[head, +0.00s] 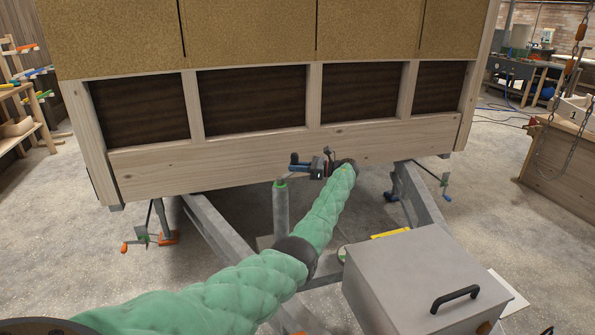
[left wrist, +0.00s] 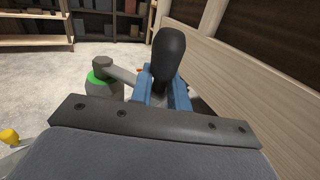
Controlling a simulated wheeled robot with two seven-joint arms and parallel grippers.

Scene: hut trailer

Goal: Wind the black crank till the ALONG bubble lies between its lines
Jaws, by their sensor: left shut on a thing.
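The crank's black handle (left wrist: 168,58) stands upright between the blue fingers of my left gripper (left wrist: 166,92) in the left wrist view. Its grey arm (left wrist: 122,72) runs left to the top of a grey post with a green ring (left wrist: 96,76). In the head view my left gripper (head: 304,166) is shut on the handle, just right of and above the jockey post (head: 281,208). The handle is mostly hidden there by the gripper. A yellow level (head: 390,233) lies behind the grey box; its bubble and lines are too small to read. My right gripper is out of view.
The hut's timber wall (head: 250,148) stands close behind the crank. A grey lidded box (head: 415,285) with a black handle is at the front right. Grey drawbar beams (head: 213,228) slope towards the hut. Corner jacks (head: 161,228) stand under it. A wooden bench (head: 562,160) is at right.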

